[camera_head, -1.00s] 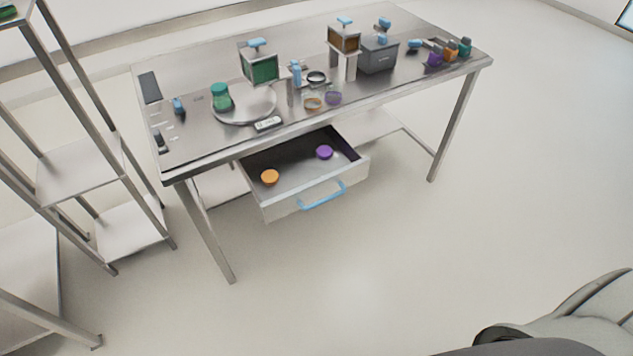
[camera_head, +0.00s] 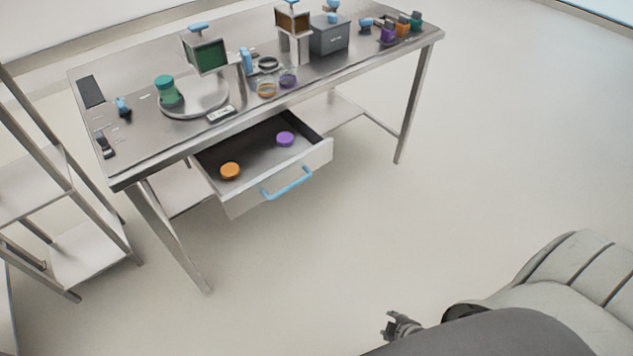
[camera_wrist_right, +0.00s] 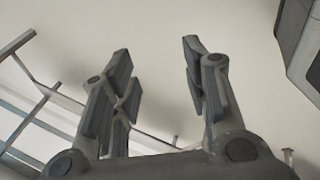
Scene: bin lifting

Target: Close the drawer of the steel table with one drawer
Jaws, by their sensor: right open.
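The steel table (camera_head: 150,140) stands at the upper left of the head view. Its one drawer (camera_head: 240,200) is pulled out at the front, with a blue bar handle (camera_head: 287,184) on its front panel. An orange round piece (camera_head: 230,171) and a purple round piece (camera_head: 285,139) lie in the drawer. My right gripper (camera_head: 390,326) shows at the bottom of the head view, well apart from the drawer and the handle. In the right wrist view my right gripper (camera_wrist_right: 160,85) is open, with nothing between its fingers. My left gripper is not in view.
A metal shelf rack (camera_head: 60,190) stands left of the table. The tabletop holds a round plate (camera_head: 195,98), a green-capped jar (camera_head: 167,92), a grey box (camera_head: 329,36) and several small items. The floor (camera_head: 350,230) in front of the drawer is clear.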

